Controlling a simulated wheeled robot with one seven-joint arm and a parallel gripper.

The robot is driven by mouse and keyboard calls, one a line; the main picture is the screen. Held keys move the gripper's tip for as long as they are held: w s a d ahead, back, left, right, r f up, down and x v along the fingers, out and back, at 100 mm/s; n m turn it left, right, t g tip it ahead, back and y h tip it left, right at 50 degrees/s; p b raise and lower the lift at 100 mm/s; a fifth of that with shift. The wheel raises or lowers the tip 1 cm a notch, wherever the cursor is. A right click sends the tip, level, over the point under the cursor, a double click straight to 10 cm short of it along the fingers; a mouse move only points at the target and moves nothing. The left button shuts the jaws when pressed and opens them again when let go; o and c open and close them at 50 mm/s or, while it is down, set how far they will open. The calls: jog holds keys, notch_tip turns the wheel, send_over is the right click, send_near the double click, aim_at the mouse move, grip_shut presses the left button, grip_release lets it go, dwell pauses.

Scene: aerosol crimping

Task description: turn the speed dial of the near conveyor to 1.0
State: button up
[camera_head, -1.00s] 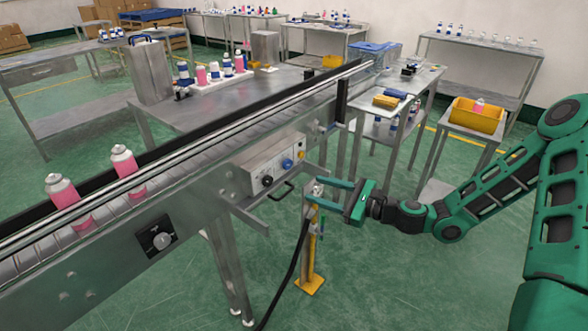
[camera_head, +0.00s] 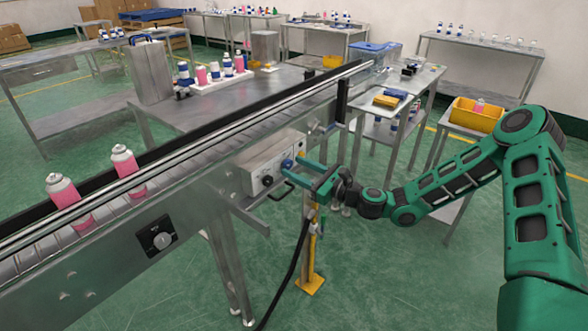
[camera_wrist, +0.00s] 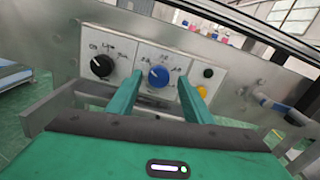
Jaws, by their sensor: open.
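The near conveyor (camera_head: 190,205) runs diagonally across the head view, with a control box (camera_head: 262,165) on its side. The blue speed dial (camera_head: 287,164) is on the box's front; in the wrist view the blue dial (camera_wrist: 158,76) has a white pointer and marks around it. My gripper (camera_head: 298,172) is open in front of the box. In the wrist view my gripper (camera_wrist: 158,92) has one finger on each side of the blue dial, slightly below it. I cannot tell whether the fingers touch it. The dial's printed numbers are too small to read.
A handle (camera_head: 280,190) juts out below the box. A yellow-based post (camera_head: 311,280) stands below my gripper. Pink cans (camera_head: 68,200) stand on the belt.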

jog(key=shift+w+a, duration=0.25)
jog(key=shift+a, duration=0.15)
jog(key=c, duration=1.1)
jog(key=shift+o, duration=0.2)
jog(key=shift+d+n, duration=0.1)
jog(key=shift+n, duration=0.2)
jog(key=n, duration=0.5)
jog(key=shift+n, duration=0.3)
jog(key=n, duration=0.5)
jog(key=shift+f+n, duration=0.1)
jog(key=shift+n, duration=0.3)
